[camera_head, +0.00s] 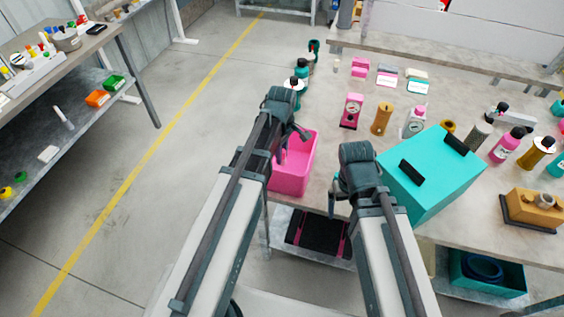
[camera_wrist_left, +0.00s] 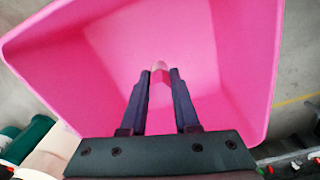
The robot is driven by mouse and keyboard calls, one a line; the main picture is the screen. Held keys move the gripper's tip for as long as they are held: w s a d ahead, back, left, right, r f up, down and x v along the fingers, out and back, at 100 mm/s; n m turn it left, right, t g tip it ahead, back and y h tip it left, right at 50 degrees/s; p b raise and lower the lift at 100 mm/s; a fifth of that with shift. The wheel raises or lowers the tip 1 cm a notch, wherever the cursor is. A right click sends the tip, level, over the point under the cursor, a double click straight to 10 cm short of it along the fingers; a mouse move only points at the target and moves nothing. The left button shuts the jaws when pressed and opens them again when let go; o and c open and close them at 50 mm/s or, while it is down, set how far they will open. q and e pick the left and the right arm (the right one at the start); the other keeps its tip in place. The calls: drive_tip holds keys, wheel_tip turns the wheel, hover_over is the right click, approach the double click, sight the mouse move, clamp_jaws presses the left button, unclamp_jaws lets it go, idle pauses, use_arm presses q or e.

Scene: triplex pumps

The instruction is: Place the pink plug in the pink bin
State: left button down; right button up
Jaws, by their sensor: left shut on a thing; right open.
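The pink bin (camera_head: 303,178) stands at the left edge of the table. In the left wrist view, the open pink bin (camera_wrist_left: 90,55) fills most of the picture. My left gripper (camera_head: 301,133) is over the bin's far part. In the wrist view its fingers (camera_wrist_left: 160,75) are shut on the small pink plug (camera_wrist_left: 159,67), with the bin's inside behind it. The plug's tip shows between the fingertips; the rest is hidden. I cannot tell how high it is above the bin floor. My right gripper (camera_head: 336,205) is open, beside the bin's right side.
A large teal box (camera_head: 432,180) stands right of my right gripper. Several bottles, including a pink one (camera_head: 507,146), and small parts stand farther back and right. A pink block (camera_head: 351,110) stands behind the bin. A shelf under the table holds a black and pink item (camera_head: 318,232).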

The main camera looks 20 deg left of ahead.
use_arm(q)
drive_tip(key=shift+f+b, duration=0.75)
drive_tip(key=shift+f, duration=0.45)
use_arm(e)
drive_tip(key=shift+f, duration=1.25)
use_arm(q)
drive_tip(key=shift+f, duration=0.25)
drive_tip(key=c, duration=0.7)
unclamp_jaws()
drive_tip(key=shift+r, duration=0.1)
use_arm(e)
drive_tip(key=shift+f, duration=0.1)
use_arm(q)
drive_tip(key=shift+o, duration=0.2)
drive_tip(key=shift+r, duration=0.15)
